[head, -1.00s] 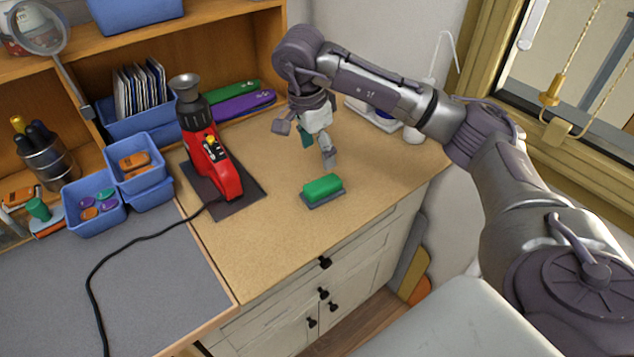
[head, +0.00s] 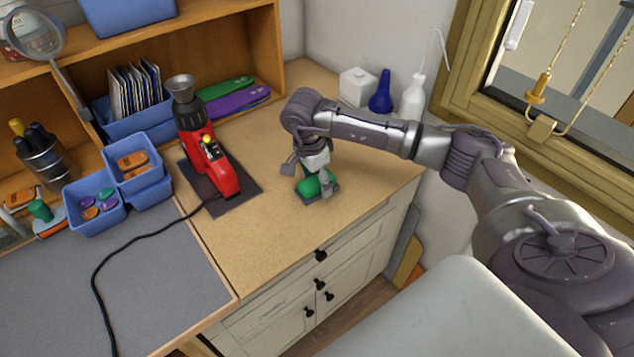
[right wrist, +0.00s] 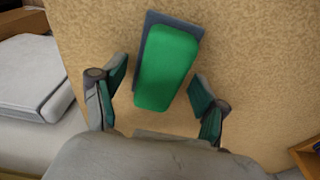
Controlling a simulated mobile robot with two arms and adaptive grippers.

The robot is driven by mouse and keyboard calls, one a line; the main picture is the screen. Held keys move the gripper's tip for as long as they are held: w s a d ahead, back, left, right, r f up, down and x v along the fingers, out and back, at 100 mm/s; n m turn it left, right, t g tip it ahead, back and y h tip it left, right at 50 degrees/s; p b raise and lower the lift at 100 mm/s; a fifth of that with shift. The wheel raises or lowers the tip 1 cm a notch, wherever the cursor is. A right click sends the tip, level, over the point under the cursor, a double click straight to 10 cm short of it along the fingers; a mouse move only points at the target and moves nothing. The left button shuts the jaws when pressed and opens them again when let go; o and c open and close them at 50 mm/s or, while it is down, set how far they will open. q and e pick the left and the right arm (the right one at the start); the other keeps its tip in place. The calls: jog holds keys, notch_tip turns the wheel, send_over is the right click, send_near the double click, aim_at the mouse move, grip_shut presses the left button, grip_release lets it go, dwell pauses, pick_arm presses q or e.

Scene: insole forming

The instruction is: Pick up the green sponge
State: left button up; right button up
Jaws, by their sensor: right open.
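The green sponge (head: 311,186) lies on a thin grey base (head: 333,191) on the wooden worktop, partly hidden by my right gripper in the head view. In the right wrist view the sponge (right wrist: 167,68) and its dark grey base (right wrist: 160,18) show whole between the fingers' lines, ahead of them. My right gripper (head: 306,180) is over the sponge, fingers pointing down. It also shows in the right wrist view (right wrist: 160,92), open, with green-padded fingers on either side of the sponge's near end and not touching it. My left gripper is out of view.
A red heat tool (head: 208,150) stands on a dark mat to the left. Blue bins (head: 95,218) sit further left. A white bottle (head: 412,97), a blue bulb (head: 381,95) and a white box (head: 357,88) stand behind. The worktop in front is clear.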

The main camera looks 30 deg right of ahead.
jog(key=shift+c, duration=1)
jog(key=c, duration=1)
jog(key=shift+c, duration=0.2)
jog(key=shift+r, duration=0.1)
jog(key=shift+r+b, duration=0.35)
jog(key=shift+r, duration=0.25)
notch_tip(320, 180, up, 3)
jog(key=shift+w+f+b, duration=0.1)
jog(key=shift+b, duration=0.55)
jog(key=s+d+r+b, duration=0.2)
jog(key=s+d+r, duration=0.3)
jog(key=s, duration=0.5)
jog(key=shift+s+d+r+b, duration=0.2)
jog(key=shift+s+r+b, duration=0.15)
jog(key=shift+r, duration=0.6)
